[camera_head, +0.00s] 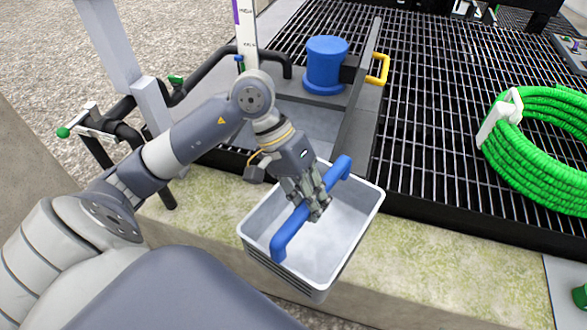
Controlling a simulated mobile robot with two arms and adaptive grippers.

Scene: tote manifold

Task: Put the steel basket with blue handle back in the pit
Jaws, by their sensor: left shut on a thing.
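The steel basket (335,243) is a pale grey, open-topped box with a blue handle (291,229) across its top. It shows in the middle of the head view, over the near edge of a mossy stone ledge. My left gripper (318,208) is shut on the blue handle, its fingers around the bar near the middle. The inside of the basket looks empty. The pit (311,121) shows as a grey recess behind the basket, partly hidden by my left arm. I cannot tell whether the basket touches the ledge. My right gripper is not in view.
A dark metal grating (437,130) covers the back and right. A coiled green hose (543,150) lies on it at right. A blue cylinder (325,65) and a yellow handle (378,69) stand behind the pit. Black pipes (209,72) run at left. The mossy ledge (450,265) is clear at right.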

